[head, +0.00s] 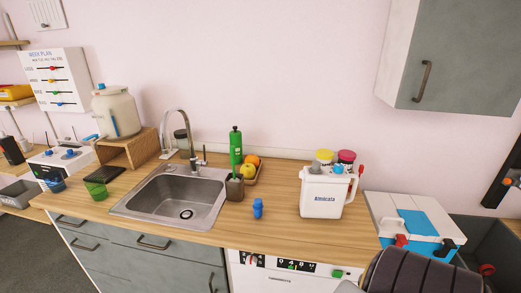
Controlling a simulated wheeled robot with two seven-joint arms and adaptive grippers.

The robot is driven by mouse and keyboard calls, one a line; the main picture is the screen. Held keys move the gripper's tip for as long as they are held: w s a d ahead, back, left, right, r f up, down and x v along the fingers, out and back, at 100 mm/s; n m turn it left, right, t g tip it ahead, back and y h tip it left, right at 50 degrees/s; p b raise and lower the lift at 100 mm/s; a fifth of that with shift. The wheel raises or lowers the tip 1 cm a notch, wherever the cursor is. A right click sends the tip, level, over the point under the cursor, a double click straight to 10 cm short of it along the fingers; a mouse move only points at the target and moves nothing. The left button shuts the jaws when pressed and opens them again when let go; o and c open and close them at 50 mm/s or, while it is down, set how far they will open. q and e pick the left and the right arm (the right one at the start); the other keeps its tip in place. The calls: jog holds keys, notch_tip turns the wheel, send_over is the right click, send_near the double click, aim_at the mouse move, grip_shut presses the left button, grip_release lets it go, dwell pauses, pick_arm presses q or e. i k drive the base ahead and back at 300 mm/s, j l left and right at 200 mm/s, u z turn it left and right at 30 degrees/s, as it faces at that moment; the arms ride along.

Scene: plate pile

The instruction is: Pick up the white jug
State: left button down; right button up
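The white jug (322,195) stands upright on the wooden counter, right of the sink. It has dark lettering on its front, a handle on its right side with a red tip, and a small blue part on top. Its front is unobstructed. Neither of my grippers can be made out in the head view.
Jars with yellow (324,155) and red (346,156) lids stand right behind the jug. A small blue object (258,208) and a dark cup (235,189) are to its left. A white-and-blue box (415,222) is at right. A wall cabinet (455,60) hangs above right.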

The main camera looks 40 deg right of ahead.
aim_at(323, 195)
jog(key=z, duration=2.05)
